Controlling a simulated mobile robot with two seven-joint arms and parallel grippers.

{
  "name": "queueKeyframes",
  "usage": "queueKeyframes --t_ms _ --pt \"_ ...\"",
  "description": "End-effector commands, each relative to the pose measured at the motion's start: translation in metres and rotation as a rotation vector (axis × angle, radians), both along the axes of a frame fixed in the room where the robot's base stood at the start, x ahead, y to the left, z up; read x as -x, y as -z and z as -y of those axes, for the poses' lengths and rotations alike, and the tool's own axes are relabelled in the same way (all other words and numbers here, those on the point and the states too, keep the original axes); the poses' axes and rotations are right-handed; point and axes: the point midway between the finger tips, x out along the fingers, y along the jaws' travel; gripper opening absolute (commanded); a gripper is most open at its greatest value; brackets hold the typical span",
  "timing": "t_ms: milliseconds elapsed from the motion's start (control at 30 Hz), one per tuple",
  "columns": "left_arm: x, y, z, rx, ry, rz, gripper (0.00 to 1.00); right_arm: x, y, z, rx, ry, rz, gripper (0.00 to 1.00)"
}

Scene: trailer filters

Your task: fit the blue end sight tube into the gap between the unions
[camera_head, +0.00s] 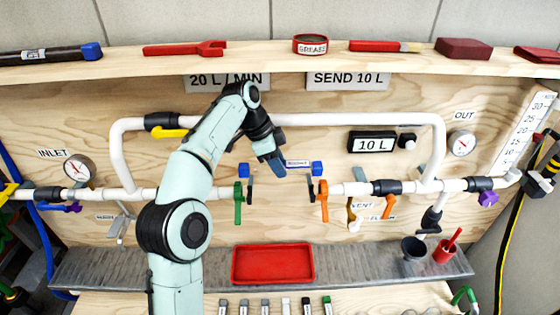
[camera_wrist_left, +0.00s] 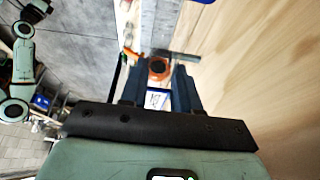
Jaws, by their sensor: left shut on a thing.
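The blue end sight tube (camera_head: 298,164) has a pale labelled middle and a blue cap at each end. It lies roughly level in the head view, just above the gap in the white pipe. My left gripper (camera_head: 273,163) is shut on it; the fingers hide part of its middle. In the left wrist view the label of the tube (camera_wrist_left: 157,99) shows between the fingers (camera_wrist_left: 158,88). The gap lies between a union by the green handle (camera_head: 238,204) and one by the orange handle (camera_head: 323,200). An orange ring (camera_wrist_left: 158,68) shows beyond the fingers.
A white bypass pipe (camera_head: 330,120) runs above the gap. The shelf (camera_head: 270,65) above holds a dark tube with a blue end (camera_head: 50,53) and red items. A red tray (camera_head: 273,264) sits on the metal ledge below. The board right below the gap is bare.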

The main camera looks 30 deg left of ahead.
Motion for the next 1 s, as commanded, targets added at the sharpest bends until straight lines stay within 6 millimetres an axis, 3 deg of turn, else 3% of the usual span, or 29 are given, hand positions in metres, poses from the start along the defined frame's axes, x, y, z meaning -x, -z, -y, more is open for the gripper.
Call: queueKeyframes --t_ms 267,800,1000 --pt "-0.003 0.007 -0.002 0.001 -0.001 0.01 0.0 0.004 0.003 0.0 0.0 0.0 -0.004 0.43" --pt "-0.001 0.057 -0.003 0.001 -0.004 -0.001 0.0 0.031 0.027 0.0 0.0 0.0 -0.036 0.43" --pt "-0.001 0.059 -0.002 0.002 -0.003 0.003 0.0 0.033 0.029 0.0 0.0 0.0 -0.037 0.43"
